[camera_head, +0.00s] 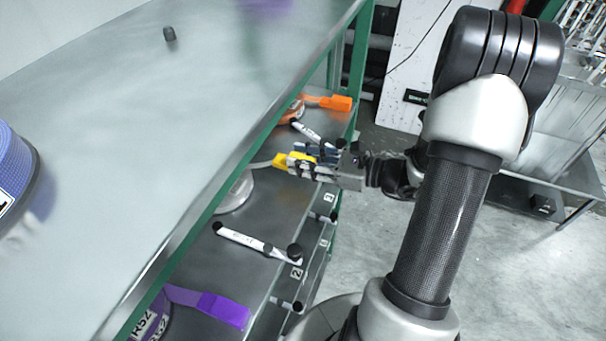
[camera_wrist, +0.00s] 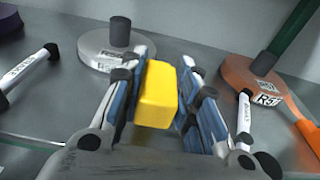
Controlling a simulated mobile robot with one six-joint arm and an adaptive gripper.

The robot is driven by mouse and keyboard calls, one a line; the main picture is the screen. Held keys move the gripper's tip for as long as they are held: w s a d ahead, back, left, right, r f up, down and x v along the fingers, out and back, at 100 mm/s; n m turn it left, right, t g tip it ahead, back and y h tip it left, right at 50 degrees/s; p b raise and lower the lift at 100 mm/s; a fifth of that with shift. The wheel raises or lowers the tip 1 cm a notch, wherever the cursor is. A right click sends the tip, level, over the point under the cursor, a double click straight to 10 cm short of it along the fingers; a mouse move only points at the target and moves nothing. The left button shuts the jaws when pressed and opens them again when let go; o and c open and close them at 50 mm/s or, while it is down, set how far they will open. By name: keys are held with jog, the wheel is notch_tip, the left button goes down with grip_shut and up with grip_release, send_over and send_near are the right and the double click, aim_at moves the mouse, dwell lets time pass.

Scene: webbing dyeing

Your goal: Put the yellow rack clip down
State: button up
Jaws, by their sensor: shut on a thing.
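The yellow rack clip (camera_wrist: 156,94) is between the two fingers of my gripper (camera_wrist: 158,108) in the wrist view. Both blue finger pads lie against its sides. In the head view the yellow clip (camera_head: 281,161) shows at the tips of my gripper (camera_head: 299,164), at the front of the lower shelf. A pale strip runs from the clip toward a grey-white roll (camera_head: 236,196). The grey roll also shows behind the clip in the wrist view (camera_wrist: 94,52). I cannot tell whether the clip touches the shelf.
An orange roll (camera_wrist: 241,76) with an orange clip (camera_head: 336,103) lies right of my gripper in the wrist view. A purple clip (camera_head: 223,310) is nearer in the head view. White bars (camera_head: 250,243) divide the shelf (camera_head: 200,260). A green-edged upper shelf (camera_head: 100,180) overhangs it.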

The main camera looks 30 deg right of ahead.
aim_at(303, 184)
jog(key=shift+w+f, duration=0.1)
jog(key=shift+f, duration=2.55)
jog(key=shift+f, duration=0.15)
jog(key=o, duration=1.2)
jog(key=shift+c, duration=0.2)
